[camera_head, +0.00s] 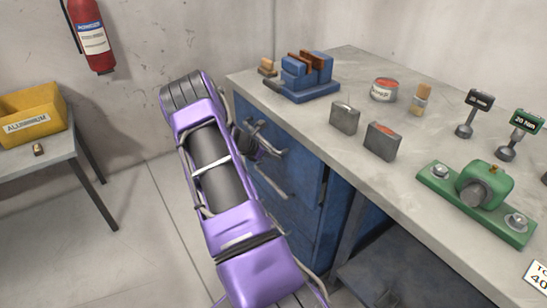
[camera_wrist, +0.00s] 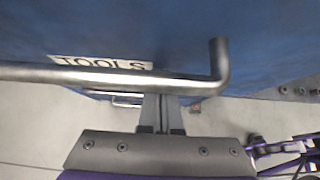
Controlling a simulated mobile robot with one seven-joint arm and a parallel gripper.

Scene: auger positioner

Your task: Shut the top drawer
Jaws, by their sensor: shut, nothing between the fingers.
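The blue cabinet under the workbench has a top drawer (camera_head: 288,157) at its upper part. In the wrist view a blue drawer front (camera_wrist: 185,30) fills the top, with a label reading TOOLS (camera_wrist: 100,62) and a metal bar handle (camera_wrist: 110,77) across it. My gripper (camera_wrist: 161,98) is shut and empty, its fingertips right at the bar near its bent right end; I cannot tell whether they touch. In the head view my gripper (camera_head: 262,140) is beside the cabinet front, partly hidden by my purple arm. How far the drawer stands out is unclear.
A lower handle (camera_head: 270,181) sticks out of the cabinet. The grey workbench top (camera_head: 330,175) carries a blue vise (camera_head: 308,75), a tin (camera_head: 384,88), grey blocks and a green fixture (camera_head: 480,190). A side table with a yellow bin (camera_head: 30,113) stands left. Floor between is clear.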

